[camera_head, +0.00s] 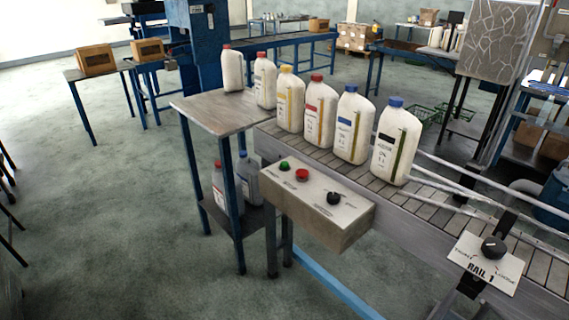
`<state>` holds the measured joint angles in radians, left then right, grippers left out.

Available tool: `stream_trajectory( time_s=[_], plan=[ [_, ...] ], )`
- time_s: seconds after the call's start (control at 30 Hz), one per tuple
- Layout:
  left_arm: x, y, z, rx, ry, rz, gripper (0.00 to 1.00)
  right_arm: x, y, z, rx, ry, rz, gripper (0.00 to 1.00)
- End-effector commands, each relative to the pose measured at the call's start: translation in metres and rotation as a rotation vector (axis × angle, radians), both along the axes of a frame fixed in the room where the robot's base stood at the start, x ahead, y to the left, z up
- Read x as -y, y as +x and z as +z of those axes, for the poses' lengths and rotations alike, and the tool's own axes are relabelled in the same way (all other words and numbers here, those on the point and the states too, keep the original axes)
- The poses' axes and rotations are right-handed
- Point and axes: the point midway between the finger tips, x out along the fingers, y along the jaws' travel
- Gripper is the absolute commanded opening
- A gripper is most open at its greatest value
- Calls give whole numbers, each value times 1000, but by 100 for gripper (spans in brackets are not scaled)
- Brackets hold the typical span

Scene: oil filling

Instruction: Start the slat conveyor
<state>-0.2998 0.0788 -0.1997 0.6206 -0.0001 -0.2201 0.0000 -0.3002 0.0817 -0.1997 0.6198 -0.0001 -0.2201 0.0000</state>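The slat conveyor (425,203) runs from the centre toward the lower right. A control box (318,207) is fixed to its near side. The box carries a green button (284,166), a red button (302,175) and a black knob (334,198); their labels are too small to read. Several white bottles with coloured caps stand upright in a row, among them a blue-capped bottle (396,143) on the slats. Neither of my grippers is in view.
A small side table (205,108) adjoins the conveyor's left end, with bottles on its lower shelf. A "RAIL 1" plate with a black knob (493,247) sits on the near side at the right. Guide rails run above the slats. The floor (110,220) at the left is clear.

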Motion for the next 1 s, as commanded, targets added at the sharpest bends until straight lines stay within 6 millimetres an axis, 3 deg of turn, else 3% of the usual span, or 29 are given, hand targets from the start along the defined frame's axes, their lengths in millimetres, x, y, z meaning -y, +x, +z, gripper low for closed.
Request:
stream_trajectory(
  time_s=[0.17, 1.0],
  plan=[
    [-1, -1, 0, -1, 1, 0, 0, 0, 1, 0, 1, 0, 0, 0],
    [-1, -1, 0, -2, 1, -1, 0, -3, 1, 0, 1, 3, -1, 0]
  ],
)
